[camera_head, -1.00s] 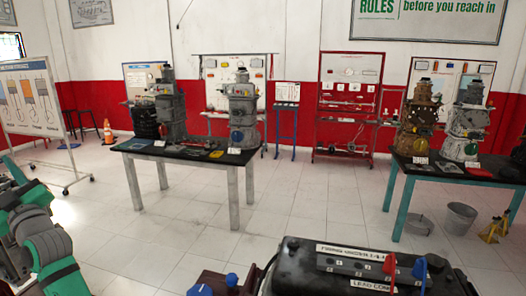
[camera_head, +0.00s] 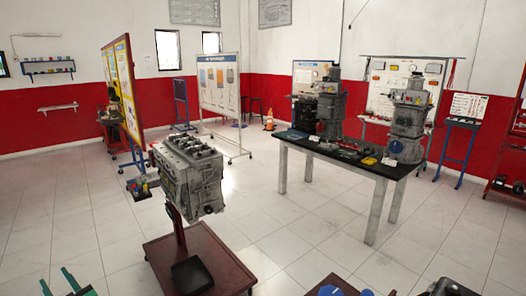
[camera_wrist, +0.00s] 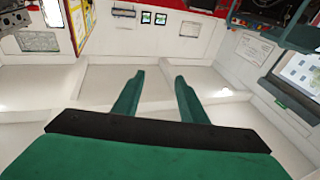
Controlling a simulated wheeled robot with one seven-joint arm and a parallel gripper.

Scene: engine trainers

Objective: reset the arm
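My gripper (camera_head: 54,274) shows at the bottom left edge of the head view, with only its green fingers and part of its body in the picture. In the wrist view my gripper (camera_wrist: 159,76) has its two green fingers apart with nothing between them. It touches nothing that I can see. Most of the arm is outside the head view.
A grey engine block (camera_head: 190,171) stands on a dark red wheeled stand (camera_head: 219,258) ahead. A black-topped table (camera_head: 345,160) with engine models is to the right. A whiteboard (camera_head: 219,88) stands behind. Open tiled floor (camera_head: 85,205) lies to the left.

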